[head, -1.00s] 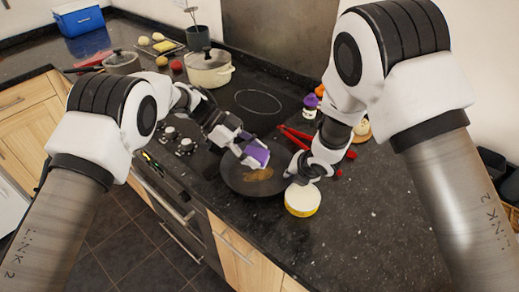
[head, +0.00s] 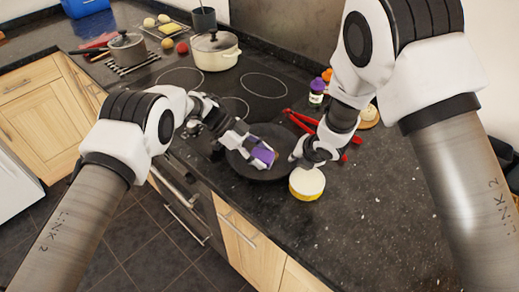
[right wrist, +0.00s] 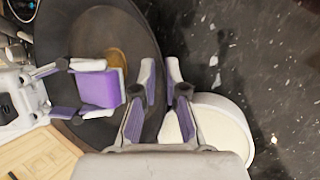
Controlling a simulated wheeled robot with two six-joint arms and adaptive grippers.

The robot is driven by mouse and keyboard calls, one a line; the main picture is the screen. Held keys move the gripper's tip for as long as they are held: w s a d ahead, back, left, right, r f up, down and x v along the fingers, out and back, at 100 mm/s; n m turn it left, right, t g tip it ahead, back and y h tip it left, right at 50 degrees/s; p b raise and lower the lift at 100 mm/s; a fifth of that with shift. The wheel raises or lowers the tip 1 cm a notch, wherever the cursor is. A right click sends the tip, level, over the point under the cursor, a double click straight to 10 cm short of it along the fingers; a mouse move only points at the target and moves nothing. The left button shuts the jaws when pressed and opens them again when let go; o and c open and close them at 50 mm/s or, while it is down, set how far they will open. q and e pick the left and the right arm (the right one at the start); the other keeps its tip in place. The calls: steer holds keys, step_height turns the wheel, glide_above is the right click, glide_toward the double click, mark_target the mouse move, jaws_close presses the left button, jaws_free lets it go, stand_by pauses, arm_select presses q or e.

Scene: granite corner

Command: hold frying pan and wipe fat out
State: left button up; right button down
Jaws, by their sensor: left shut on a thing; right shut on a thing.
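The black frying pan (head: 272,134) sits on the dark counter beside the hob, and fills the left of the right wrist view (right wrist: 75,35). My right gripper (head: 297,157) is shut on the pan's right rim, one finger on each side in the right wrist view (right wrist: 162,95). My left gripper (head: 256,150) is shut on a purple sponge (head: 263,155) inside the pan. The sponge also shows in the right wrist view (right wrist: 97,88), with a pale edge. A brown fat smear (right wrist: 118,60) lies on the pan floor beside it; the sponge hides part of the floor.
A round white-and-yellow tub (head: 307,184) stands close against the right gripper. Red tongs (head: 300,121) and a purple-capped jar (head: 317,92) are behind the pan. A cream pot (head: 214,52) stands on the hob. The counter at right front is clear.

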arm_select(q)
steer(key=shift+w+d, duration=1)
steer(key=shift+w, duration=0.1)
steer(key=shift+s+a+f, duration=0.1)
steer(key=shift+s+a, duration=1.05)
steer(key=shift+s, duration=0.15)
steer(key=shift+a, duration=0.25)
steer(key=shift+w+d, duration=1.2)
steer(key=shift+w, duration=0.2)
steer(key=shift+a, duration=0.1)
steer(key=shift+s+a, duration=0.45)
steer(key=shift+s, duration=0.15)
steer(key=shift+s+a, duration=0.65)
steer(key=shift+s, duration=0.1)
steer(key=shift+r, duration=4.2)
